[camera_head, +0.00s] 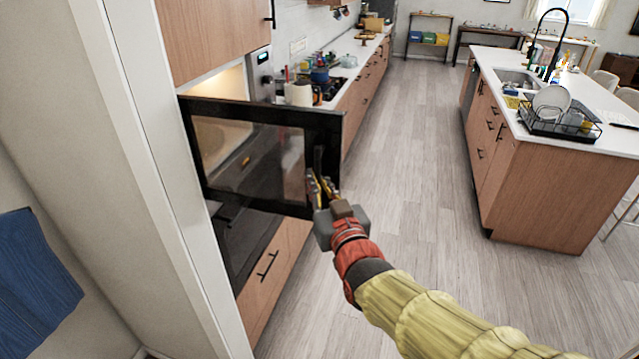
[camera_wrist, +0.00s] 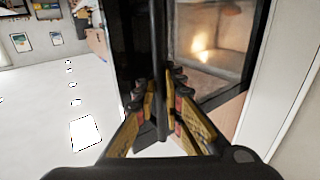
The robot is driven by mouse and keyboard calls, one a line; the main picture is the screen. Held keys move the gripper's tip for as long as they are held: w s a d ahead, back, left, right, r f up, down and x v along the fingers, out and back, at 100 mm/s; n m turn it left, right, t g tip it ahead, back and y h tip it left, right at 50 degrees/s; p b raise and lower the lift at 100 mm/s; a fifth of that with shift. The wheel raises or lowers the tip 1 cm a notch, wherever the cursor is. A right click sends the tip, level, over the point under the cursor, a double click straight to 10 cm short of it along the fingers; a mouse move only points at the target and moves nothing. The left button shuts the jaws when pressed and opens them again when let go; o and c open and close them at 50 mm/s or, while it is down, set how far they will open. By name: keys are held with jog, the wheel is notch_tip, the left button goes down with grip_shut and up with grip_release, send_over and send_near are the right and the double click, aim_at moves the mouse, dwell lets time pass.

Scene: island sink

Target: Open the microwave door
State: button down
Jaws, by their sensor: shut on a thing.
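The microwave door (camera_head: 250,165) is black with a glass window. In the head view it stands swung out from the microwave (camera_head: 263,62), whose lit cavity shows above and behind the door. The door's vertical black handle (camera_head: 318,160) is near its free right edge. My gripper (camera_head: 317,188) is shut on this handle, at its lower part. In the wrist view my gripper (camera_wrist: 160,98) has its yellow fingers on both sides of the dark upright handle (camera_wrist: 160,45). The door window (camera_wrist: 210,45) is to its right with a warm glow in it.
A pale wall edge (camera_head: 150,180) stands close at the left. Wooden drawers (camera_head: 272,265) are below the microwave. The island (camera_head: 545,185) with a sink and dish rack is at the right. The floor (camera_head: 420,150) between is clear.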

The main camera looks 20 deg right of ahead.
jog(key=c, duration=2)
grip_release()
jog(key=shift+o, duration=0.2)
jog(key=shift+s, duration=0.15)
jog(key=s+a, duration=0.1)
jog(key=s, duration=1)
jog(key=shift+s, duration=0.4)
jog(key=shift+a, duration=0.1)
